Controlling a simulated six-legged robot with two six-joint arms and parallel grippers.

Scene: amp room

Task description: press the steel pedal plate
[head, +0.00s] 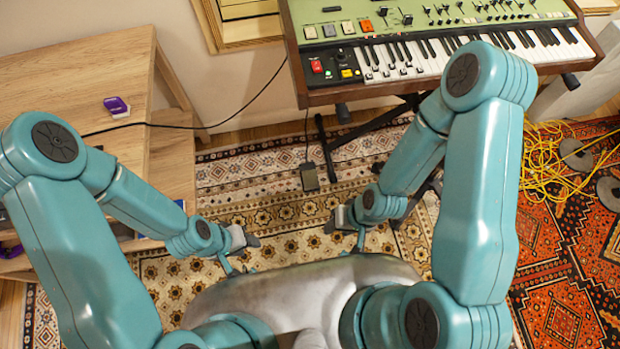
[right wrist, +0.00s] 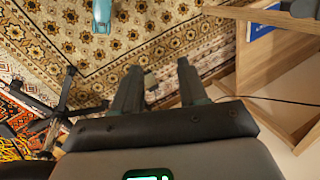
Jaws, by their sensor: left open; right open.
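The pedal (head: 310,177) is a small dark, flat unit lying on the patterned rug, in front of the keyboard stand. In the right wrist view a small greyish block between the fingers looks like the pedal plate (right wrist: 150,81). My right gripper (head: 345,232) is open and empty, nearer to me than the pedal and slightly right of it. Its two fingers (right wrist: 159,68) frame the plate from above, apart from it. My left gripper (head: 241,254) is open and empty over the rug, left of the pedal and nearer to me.
A green keyboard (head: 440,45) stands at the back on a dark stand (head: 365,125). A wooden bench (head: 85,75) with a purple item (head: 117,106) is on the left. A black cable (head: 165,125) runs across it. Coiled yellow cable (head: 550,165) lies on the red rug (head: 560,270).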

